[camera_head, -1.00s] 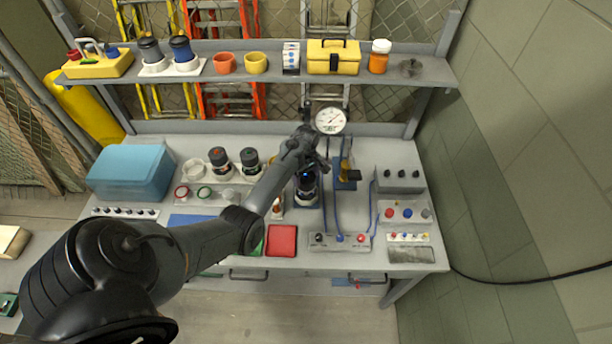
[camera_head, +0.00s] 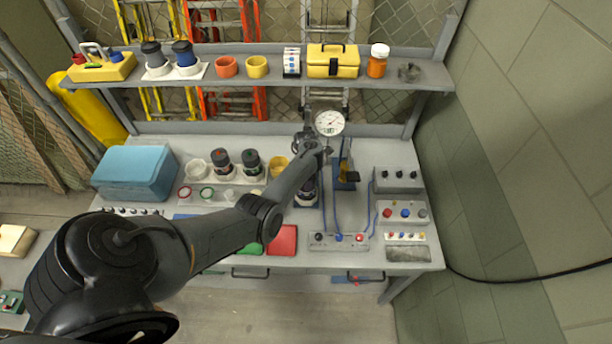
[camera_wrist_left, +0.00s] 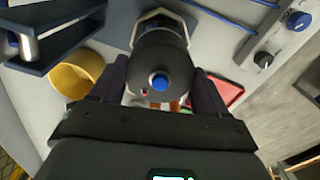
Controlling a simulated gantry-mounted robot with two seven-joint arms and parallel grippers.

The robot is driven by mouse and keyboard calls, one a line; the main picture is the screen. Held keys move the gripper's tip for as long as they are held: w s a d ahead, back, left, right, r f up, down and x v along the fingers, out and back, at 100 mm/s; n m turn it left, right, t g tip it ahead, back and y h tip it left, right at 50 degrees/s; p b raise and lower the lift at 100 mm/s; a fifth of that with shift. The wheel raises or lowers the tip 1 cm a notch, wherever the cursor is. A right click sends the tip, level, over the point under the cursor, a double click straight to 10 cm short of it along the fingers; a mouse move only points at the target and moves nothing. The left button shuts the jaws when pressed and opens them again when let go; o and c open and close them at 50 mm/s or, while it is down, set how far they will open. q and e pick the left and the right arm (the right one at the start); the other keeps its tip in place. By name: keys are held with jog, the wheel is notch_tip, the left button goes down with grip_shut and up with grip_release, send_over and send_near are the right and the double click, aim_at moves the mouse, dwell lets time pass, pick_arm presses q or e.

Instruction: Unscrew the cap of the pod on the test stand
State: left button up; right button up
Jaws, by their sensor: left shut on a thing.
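The pod (camera_head: 306,197) stands upright on the test stand on the workbench, partly hidden behind my left arm in the head view. In the left wrist view its dark round cap (camera_wrist_left: 160,55) with a blue knob in the middle shows from above. My left gripper (camera_wrist_left: 160,92) is over the pod, with one finger on each side of the cap, shut on it. In the head view the left gripper is mostly hidden by its own wrist. My right gripper is not in view.
A control box (camera_head: 339,241) with blue cables lies in front, and a red tray (camera_head: 283,239) front left. A yellow cup (camera_head: 278,166) and other dark-capped pods (camera_head: 251,161) stand left. A shelf runs behind.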

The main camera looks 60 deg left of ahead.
pick_arm(q)
jog(key=n, duration=0.4)
jog(key=shift+b, duration=0.35)
jog(key=o, duration=1)
